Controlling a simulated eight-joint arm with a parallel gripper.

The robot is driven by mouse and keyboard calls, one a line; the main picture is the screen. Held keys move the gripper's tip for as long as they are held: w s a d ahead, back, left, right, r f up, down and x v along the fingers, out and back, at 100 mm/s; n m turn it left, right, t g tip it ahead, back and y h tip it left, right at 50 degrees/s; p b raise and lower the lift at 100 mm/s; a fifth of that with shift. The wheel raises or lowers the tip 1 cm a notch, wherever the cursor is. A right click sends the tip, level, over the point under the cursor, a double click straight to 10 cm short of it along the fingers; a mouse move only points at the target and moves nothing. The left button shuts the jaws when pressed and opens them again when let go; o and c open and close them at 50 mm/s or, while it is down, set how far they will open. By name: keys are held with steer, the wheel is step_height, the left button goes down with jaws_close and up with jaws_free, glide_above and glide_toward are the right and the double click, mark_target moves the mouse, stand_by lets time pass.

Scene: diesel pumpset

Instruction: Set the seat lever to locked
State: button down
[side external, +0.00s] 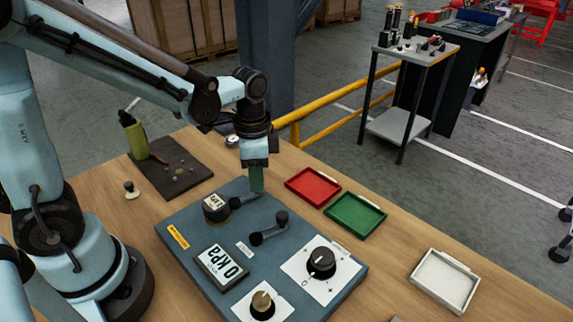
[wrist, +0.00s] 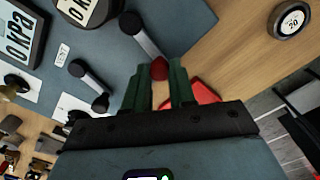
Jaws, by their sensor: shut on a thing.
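A lever (side external: 240,202) with a dark pivot and a grey arm stands beside the round gauge on the blue-grey panel (side external: 190,262). In the wrist view the lever arm (wrist: 146,42) points towards my gripper and ends in a red knob (wrist: 160,68). My gripper (side external: 257,183) points down over this lever end, with its green fingers (wrist: 161,82) shut on the knob. The fingers hide the knob in the side view. A second, similar lever (side external: 268,234) stands apart, nearer the panel's middle. The lever labels are too small to read.
The panel also bears a round gauge (side external: 215,207), a 0 kPa display (side external: 220,266), a black knob (side external: 321,263) and a brass knob (side external: 262,303). Red (side external: 313,185), green (side external: 355,215) and white (side external: 444,280) trays lie to the right. A bottle (side external: 134,135) stands at the back left.

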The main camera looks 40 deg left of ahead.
steer(key=a+n, duration=0.1)
steer(key=n, duration=0.1)
steer(key=a+n, duration=0.1)
steer(key=n, duration=0.1)
steer(key=shift+a, duration=0.1)
steer(key=shift+s+a+n, duration=0.15)
steer(key=shift+a+n, duration=0.25)
steer(key=shift+n, duration=0.55)
steer(key=shift+s+a+n, duration=0.1)
steer(key=shift+a+n, duration=0.25)
steer(key=shift+n, duration=0.6)
steer(key=c, duration=0.9)
jaws_free()
steer(key=shift+c, duration=0.2)
step_height(320, 180, up, 12)
steer(key=shift+s, duration=0.1)
